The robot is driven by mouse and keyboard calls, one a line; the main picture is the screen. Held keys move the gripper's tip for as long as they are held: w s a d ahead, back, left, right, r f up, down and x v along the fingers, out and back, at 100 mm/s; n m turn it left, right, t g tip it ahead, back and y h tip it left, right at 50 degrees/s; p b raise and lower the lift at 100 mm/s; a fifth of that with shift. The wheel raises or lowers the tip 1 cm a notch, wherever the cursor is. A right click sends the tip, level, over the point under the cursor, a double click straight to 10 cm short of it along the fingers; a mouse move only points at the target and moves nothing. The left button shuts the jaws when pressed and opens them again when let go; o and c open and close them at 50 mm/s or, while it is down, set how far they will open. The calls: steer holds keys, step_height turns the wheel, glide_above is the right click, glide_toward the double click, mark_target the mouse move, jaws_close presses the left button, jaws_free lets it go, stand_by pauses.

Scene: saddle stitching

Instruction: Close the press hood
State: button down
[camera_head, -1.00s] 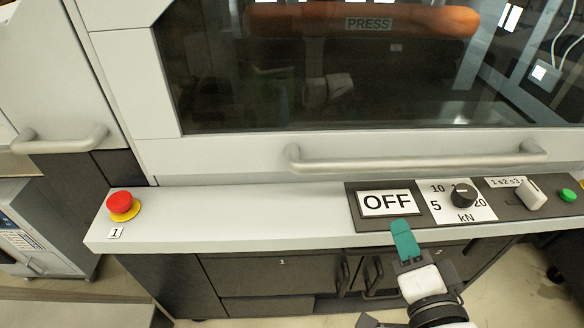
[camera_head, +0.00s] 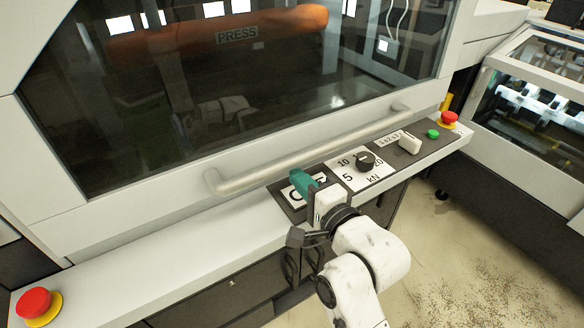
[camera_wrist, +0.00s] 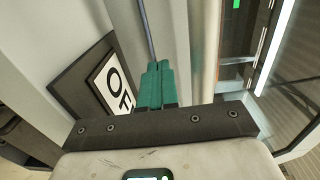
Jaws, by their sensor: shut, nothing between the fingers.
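The press hood (camera_head: 90,235) has a pale frame around a dark window labelled PRESS. It looks lowered, with its bottom edge along the back of the control ledge; a small gap cannot be ruled out. Its long grey handle (camera_head: 306,151) runs along the lower front. My gripper (camera_head: 302,180) has teal fingers, shut and empty, over the OFF display and just in front of the handle. In the wrist view the fingertips (camera_wrist: 158,66) are together beside a pale upright bar, likely the handle. Whether they touch it, I cannot tell.
The ledge carries the OFF display (camera_wrist: 113,85), a black kN knob (camera_head: 365,159), a white selector (camera_head: 409,143), a green button (camera_head: 433,133) and red stop buttons at left (camera_head: 34,303) and right (camera_head: 448,118). Another windowed machine (camera_head: 540,75) stands right. Floor in front is clear.

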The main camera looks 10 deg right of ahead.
steer(key=shift+x, duration=1.55)
steer(key=shift+w+f, duration=0.15)
steer(key=shift+w+a+f+b, duration=0.15)
steer(key=shift+w+f+b, duration=0.2)
steer(key=shift+w+b, duration=0.25)
steer(key=shift+w+a+f+t+b, duration=0.15)
steer(key=shift+w+t+b, duration=0.2)
steer(key=shift+b, duration=0.15)
steer(key=shift+w, duration=0.15)
steer(key=shift+r, duration=0.35)
steer(key=shift+a, duration=0.1)
steer(key=shift+f, duration=0.1)
